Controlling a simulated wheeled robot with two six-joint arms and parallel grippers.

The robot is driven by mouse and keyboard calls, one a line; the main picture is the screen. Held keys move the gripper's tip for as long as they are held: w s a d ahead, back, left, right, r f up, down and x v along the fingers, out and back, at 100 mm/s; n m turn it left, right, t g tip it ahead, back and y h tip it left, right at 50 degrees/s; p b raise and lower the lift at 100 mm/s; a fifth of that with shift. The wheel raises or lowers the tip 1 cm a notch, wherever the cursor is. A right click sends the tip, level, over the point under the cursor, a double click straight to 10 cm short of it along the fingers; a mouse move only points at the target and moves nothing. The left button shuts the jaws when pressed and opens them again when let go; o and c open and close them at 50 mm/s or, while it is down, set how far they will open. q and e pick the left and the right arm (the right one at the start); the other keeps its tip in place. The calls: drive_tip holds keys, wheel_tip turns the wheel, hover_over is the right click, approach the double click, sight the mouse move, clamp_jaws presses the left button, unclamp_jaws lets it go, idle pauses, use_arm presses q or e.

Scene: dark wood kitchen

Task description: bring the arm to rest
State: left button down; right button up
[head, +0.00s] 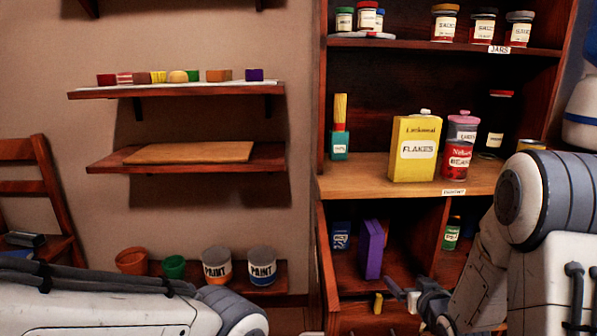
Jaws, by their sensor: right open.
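My right arm comes in from the right edge and bends down in front of the cupboard. My right gripper (403,296) is low, in front of the lower compartments, with its jaws open and nothing seen between them. It is just right of a purple box (370,249) in the picture. Part of my left arm lies across the lower left corner. Its gripper is outside the picture.
The cupboard counter (350,184) holds a yellow flakes box (414,165), a red beans can (457,166) and jars. Wall shelves (110,167) hang at left, with paint cans (262,270) and pots below. A wooden chair (45,190) stands far left.

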drive_tip(key=s+a+f+g, duration=0.1)
drive_tip(key=s+a+g, duration=0.35)
drive_tip(key=s, duration=0.55)
drive_tip(key=s+a+f+g, duration=0.1)
drive_tip(key=s+a+g, duration=0.2)
drive_tip(key=s+g, duration=0.45)
drive_tip(key=s+a+r+n+g, duration=0.1)
drive_tip(key=s+a+r+n, duration=0.2)
drive_tip(key=s+a, duration=0.45)
drive_tip(key=s+a+r+n, duration=0.2)
drive_tip(key=s+a+n, duration=0.2)
drive_tip(key=s+a, duration=0.3)
wheel_tip(320, 180, up, 37)
drive_tip(key=s+p, duration=0.1)
drive_tip(key=p, duration=3.5)
drive_tip(key=shift+d+f+g+y, duration=0.2)
drive_tip(key=shift+d+g+y, duration=0.1)
drive_tip(key=shift+y, duration=0.1)
